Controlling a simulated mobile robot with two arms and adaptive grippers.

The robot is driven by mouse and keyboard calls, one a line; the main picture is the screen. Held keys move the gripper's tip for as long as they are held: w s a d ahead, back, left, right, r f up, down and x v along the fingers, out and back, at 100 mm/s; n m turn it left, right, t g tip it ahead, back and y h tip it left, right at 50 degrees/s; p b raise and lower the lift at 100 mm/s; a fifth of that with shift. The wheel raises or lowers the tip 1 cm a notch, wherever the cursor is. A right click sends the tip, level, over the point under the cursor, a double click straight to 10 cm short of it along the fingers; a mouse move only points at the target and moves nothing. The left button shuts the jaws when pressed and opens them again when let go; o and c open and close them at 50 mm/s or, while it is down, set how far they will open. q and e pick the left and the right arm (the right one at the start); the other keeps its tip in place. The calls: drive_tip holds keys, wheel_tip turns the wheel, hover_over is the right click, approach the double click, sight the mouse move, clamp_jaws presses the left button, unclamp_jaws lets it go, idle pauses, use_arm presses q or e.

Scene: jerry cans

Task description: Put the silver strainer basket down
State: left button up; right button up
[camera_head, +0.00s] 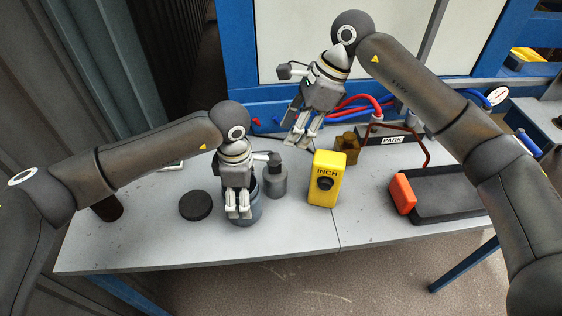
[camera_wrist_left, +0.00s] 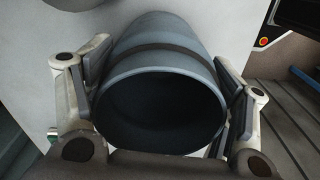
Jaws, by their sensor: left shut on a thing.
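My left gripper (camera_head: 238,213) is shut on a smooth blue-grey metal cylinder (camera_head: 249,216), which I take to be the silver strainer basket; no mesh shows. In the left wrist view the cylinder (camera_wrist_left: 160,62) lies between the gripper's two fingers (camera_wrist_left: 165,105), its open dark mouth facing the camera. The cylinder is at the table's front part; whether its base touches the tabletop is hard to tell. My right gripper (camera_head: 297,142) hangs over the back of the table, apart from the objects, and I see nothing in it.
The grey table (camera_head: 160,238) has a black disc (camera_head: 195,205), a dark cup (camera_head: 107,208), and a grey canister (camera_head: 275,182) close beside the held cylinder. A yellow INCH box (camera_head: 324,178), brown block (camera_head: 348,146), orange block (camera_head: 402,193) and black tray (camera_head: 450,205) stand rightward. The front left is clear.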

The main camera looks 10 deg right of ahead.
sight(275, 177)
drive_tip(key=x, duration=1)
drive_tip(key=shift+s+a+f, duration=0.1)
drive_tip(key=shift+a+f, duration=0.15)
drive_tip(key=shift+a, duration=0.2)
clamp_jaws()
